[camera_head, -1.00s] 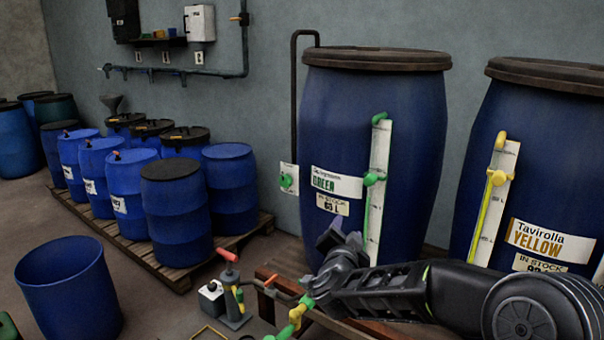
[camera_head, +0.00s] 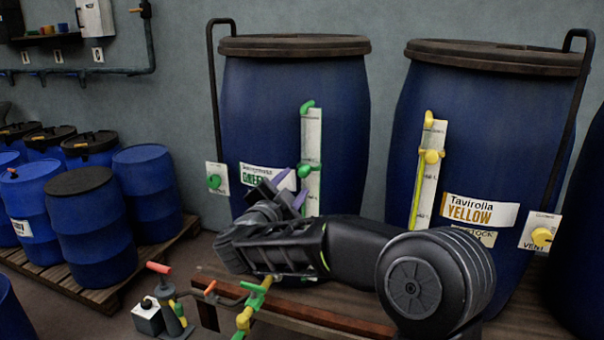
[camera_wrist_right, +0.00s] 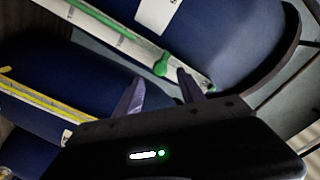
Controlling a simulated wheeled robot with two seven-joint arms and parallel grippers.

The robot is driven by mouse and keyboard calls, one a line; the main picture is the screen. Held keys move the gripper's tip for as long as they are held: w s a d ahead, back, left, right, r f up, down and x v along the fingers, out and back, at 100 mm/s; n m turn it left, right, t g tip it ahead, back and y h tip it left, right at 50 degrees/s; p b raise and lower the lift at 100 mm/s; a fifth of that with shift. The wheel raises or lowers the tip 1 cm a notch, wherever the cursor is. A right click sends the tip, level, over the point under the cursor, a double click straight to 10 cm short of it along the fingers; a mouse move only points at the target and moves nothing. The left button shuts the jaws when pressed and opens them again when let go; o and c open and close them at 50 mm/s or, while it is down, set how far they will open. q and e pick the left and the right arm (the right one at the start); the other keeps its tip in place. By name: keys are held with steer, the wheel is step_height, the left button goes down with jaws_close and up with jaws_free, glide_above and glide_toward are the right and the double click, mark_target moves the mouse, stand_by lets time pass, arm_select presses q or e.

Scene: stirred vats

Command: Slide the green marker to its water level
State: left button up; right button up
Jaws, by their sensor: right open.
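The green marker (camera_head: 309,170) is a round green knob on the white gauge strip (camera_head: 313,133) on the front of the green-labelled blue vat (camera_head: 342,90). In the right wrist view the marker (camera_wrist_right: 161,68) shows just beyond and between my fingertips, with no clear contact. My left gripper is not in view.
A second vat (camera_head: 480,100) with a yellow label (camera_head: 480,209) and yellow marker (camera_head: 431,157) stands to the right. A wooden ledge (camera_head: 320,312) and a hand pump (camera_head: 168,300) are in front. Blue drums (camera_head: 85,225) stand on a pallet at left.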

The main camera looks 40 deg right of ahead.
mark_target(302, 175)
steer(key=p+x, duration=0.1)
steer(key=x, duration=0.6)
steer(key=shift+w+d+f+p, duration=0.1)
steer(key=shift+w+d+p, duration=0.1)
steer(key=shift+p, duration=0.2)
steer(key=shift+c, duration=0.5)
jaws_close()
